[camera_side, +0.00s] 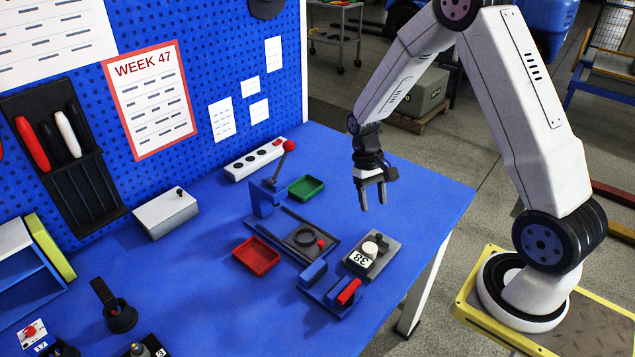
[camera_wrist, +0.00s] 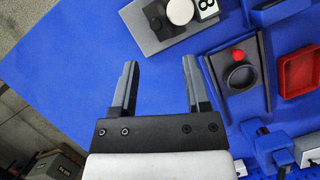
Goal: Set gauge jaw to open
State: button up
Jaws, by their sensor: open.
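No part is labelled as the gauge jaw. A blue block fixture with a red piece (camera_side: 348,291) between or beside its blue blocks (camera_side: 313,273) sits at the front of the bench and looks jaw-like; whether it is open I cannot tell. Part of a blue fixture (camera_wrist: 275,10) shows at the top of the wrist view. Behind it is a dark plate with a black ring and a red knob (camera_side: 321,244), also in the wrist view (camera_wrist: 238,56). My gripper (camera_side: 373,204) is open and empty above the bench, right of the fixtures. Its two fingers stand apart in the wrist view (camera_wrist: 160,64).
A grey plate (camera_side: 388,256) with white and black knobs and a "38" label lies nearby. A red tray (camera_side: 247,263), a green tray (camera_side: 306,181) and a blue post with a red-ball lever (camera_side: 289,146) surround the ring plate. The bench's right end is clear.

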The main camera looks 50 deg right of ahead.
aim_at(379, 235)
jog(key=shift+d+f, duration=0.35)
jog(key=shift+d, duration=0.05)
jog(key=shift+x, duration=3.85)
jog(key=shift+s+a, duration=0.1)
grip_shut()
jog(key=shift+r, duration=0.1)
